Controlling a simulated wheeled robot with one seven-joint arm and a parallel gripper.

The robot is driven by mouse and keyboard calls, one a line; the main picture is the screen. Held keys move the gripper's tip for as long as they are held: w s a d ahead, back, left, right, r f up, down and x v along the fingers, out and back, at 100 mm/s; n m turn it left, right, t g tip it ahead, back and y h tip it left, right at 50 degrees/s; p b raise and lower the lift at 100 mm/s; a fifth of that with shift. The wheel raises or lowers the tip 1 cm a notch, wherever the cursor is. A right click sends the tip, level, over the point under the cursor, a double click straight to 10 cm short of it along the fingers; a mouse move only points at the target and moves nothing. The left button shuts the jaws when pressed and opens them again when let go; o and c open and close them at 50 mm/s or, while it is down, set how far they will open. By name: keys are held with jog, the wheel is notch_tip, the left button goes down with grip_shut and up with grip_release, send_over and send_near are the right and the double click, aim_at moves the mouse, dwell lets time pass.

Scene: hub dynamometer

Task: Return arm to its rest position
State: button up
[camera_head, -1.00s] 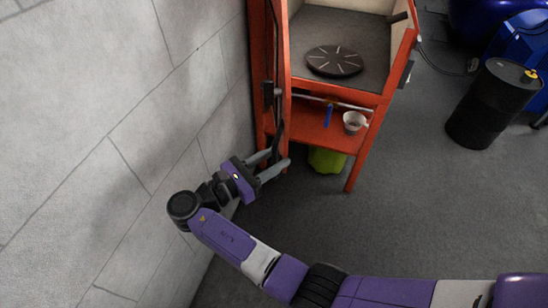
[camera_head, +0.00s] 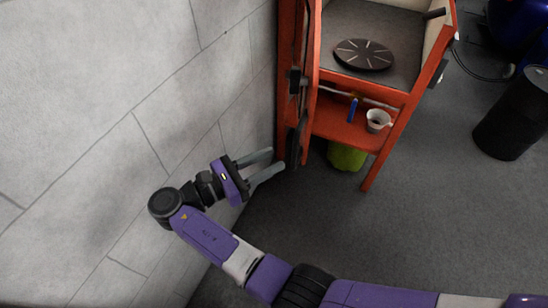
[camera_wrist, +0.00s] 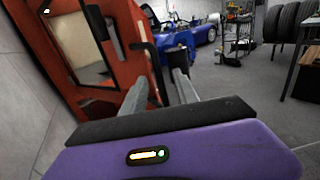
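My gripper (camera_head: 272,163) is on my purple arm, out to the left beside the grey block wall. Its two grey fingers are apart with nothing between them, pointing toward the red cabinet's lower left side. In the wrist view the open fingers (camera_wrist: 160,80) point forward, with the red cabinet (camera_wrist: 105,60) just ahead and to the left. The red cabinet (camera_head: 392,98) also shows in the head view, with a dark round plate (camera_head: 363,54) inside its upper bay. Whether the fingertips touch the cabinet I cannot tell.
The block wall (camera_head: 130,120) is close on the left of my arm. A white cup (camera_head: 377,120) and a blue tool (camera_head: 353,110) are on the cabinet's shelf, a green bin (camera_head: 346,156) below. A black drum (camera_head: 515,115) stands right. The floor (camera_head: 430,220) between is clear.

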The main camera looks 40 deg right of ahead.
dwell(0.6)
jog(key=w+a+f+t+y, duration=0.1)
jog(key=w+f+t+y, duration=0.15)
jog(key=w+t, duration=0.4)
jog(key=w+a+f+m+t+y, duration=0.1)
jog(key=w+a+f+t+y, duration=0.1)
jog(key=f+t+y, duration=0.15)
jog(key=w+a+f+m+t+y, duration=0.1)
jog(key=w+a+f+t+y, duration=0.1)
jog(key=f+y, duration=0.25)
jog(key=s+a+r+m+t+y, duration=0.15)
jog(key=s+m+y, duration=0.3)
jog(key=s, duration=0.45)
jog(key=s+a+r+m+t+y, duration=0.1)
jog(key=s+a+m+t+y, duration=0.3)
jog(key=s, duration=0.6)
jog(key=s+d+r+m, duration=0.2)
jog(key=s+r, duration=0.1)
jog(key=s, duration=0.5)
jog(key=s+d+r+m+g, duration=0.1)
jog(key=s+d+r+m, duration=0.1)
jog(key=s, duration=0.5)
jog(key=s+d+r+m+h, duration=0.1)
jog(key=s+d+r+m, duration=0.2)
jog(key=s+r, duration=0.3)
jog(key=v, duration=0.2)
jog(key=shift+s+d, duration=0.15)
jog(key=shift+s, duration=0.2)
